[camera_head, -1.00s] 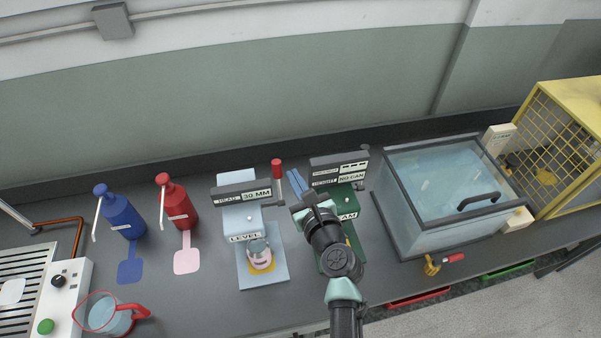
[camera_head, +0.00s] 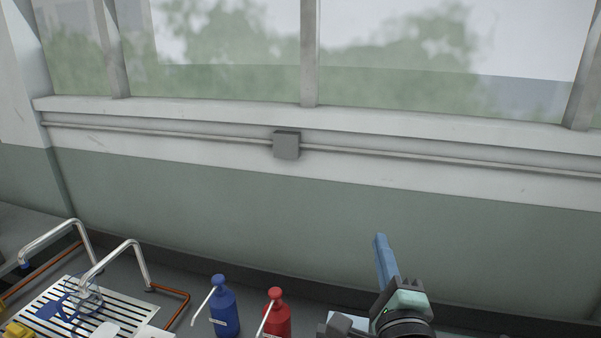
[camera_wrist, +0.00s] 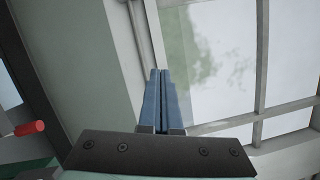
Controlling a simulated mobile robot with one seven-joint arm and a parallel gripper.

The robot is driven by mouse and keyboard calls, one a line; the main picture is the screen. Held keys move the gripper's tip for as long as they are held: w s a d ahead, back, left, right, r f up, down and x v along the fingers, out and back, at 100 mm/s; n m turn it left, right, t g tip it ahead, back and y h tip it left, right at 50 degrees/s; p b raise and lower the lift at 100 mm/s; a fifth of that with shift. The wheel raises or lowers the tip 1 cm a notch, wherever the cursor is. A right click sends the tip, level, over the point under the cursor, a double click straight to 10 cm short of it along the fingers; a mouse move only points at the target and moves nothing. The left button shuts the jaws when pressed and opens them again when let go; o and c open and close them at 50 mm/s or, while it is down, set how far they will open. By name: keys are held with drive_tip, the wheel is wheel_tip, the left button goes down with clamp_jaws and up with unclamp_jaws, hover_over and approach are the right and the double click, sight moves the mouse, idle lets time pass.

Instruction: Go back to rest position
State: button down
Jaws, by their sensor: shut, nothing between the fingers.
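My gripper (camera_head: 383,255) points upward at the lower right in the head view, in front of the green wall. Its blue fingers also show in the wrist view (camera_wrist: 162,88), pressed together with nothing between them. The wrist camera faces the wall and window. Most of my arm below the gripper is outside the head view.
A blue pump bottle (camera_head: 224,312) and a red pump bottle (camera_head: 276,318) stand at the bottom. Left of them is a slatted drain (camera_head: 70,310) with bent metal taps (camera_head: 128,250). A red-ended lever (camera_wrist: 30,128) shows in the wrist view. Open space surrounds the gripper.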

drive_tip(key=s+a+r+n+t+y+b, duration=0.1)
drive_tip(key=a+r+n, duration=0.2)
drive_tip(key=r+n, duration=0.15)
drive_tip(key=s+a+r+n+t+b, duration=0.1)
drive_tip(key=a+r+n+t, duration=0.1)
drive_tip(key=a+r+n, duration=0.3)
drive_tip(key=s+a+r+n+t+b, duration=0.2)
drive_tip(key=s+r+n, duration=0.4)
drive_tip(key=s+r, duration=0.2)
drive_tip(key=s+a+r+n+t+b, duration=0.2)
drive_tip(key=s+r+n, duration=0.4)
drive_tip(key=r, duration=0.3)
drive_tip(key=shift+s+a+t, duration=0.45)
drive_tip(key=shift+s+t, duration=0.05)
drive_tip(key=shift+s, duration=0.35)
drive_tip(key=shift+f, duration=0.1)
